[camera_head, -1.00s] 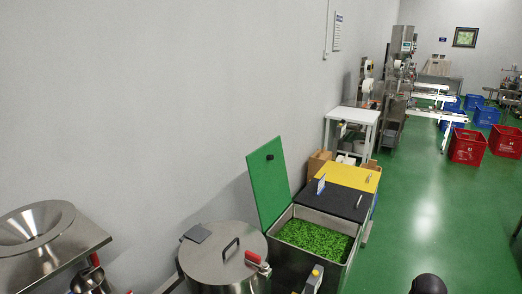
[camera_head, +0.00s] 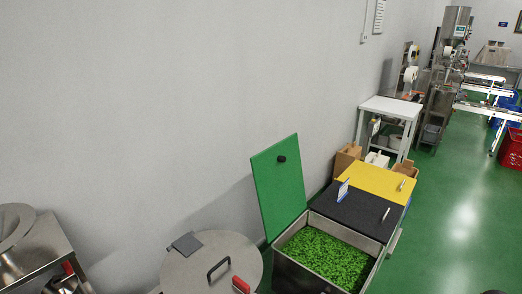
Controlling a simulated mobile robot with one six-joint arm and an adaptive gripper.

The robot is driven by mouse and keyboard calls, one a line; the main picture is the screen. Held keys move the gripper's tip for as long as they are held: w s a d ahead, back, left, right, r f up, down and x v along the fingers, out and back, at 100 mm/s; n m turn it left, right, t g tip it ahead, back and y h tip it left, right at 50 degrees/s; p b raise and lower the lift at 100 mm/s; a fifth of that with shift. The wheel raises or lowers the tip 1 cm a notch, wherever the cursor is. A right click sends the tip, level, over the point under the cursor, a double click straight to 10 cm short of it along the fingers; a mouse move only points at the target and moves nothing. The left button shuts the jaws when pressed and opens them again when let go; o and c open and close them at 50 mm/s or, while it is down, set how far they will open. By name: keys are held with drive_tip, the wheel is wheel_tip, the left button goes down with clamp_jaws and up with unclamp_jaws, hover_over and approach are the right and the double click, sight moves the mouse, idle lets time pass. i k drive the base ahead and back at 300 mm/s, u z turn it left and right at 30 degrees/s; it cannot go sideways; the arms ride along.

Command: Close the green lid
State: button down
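The green lid (camera_head: 279,188) stands open, nearly upright, at the left back side of a steel bin (camera_head: 301,272). A small black knob (camera_head: 281,158) sits near its top. The bin is open and filled with bright green leaf bits (camera_head: 325,257). My gripper cannot be made out; only a small dark shape shows at the bottom right edge, and I cannot tell what part it is.
A black lid (camera_head: 352,211) and a yellow lid (camera_head: 386,181) lie shut beyond the open bin. A round steel drum with a handled lid (camera_head: 205,262) stands to its left. A white table (camera_head: 391,108) and machines stand farther back.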

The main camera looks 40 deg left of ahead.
sight(277, 169)
drive_tip(key=u, duration=0.3)
drive_tip(key=i, duration=0.95)
drive_tip(key=u, duration=0.4)
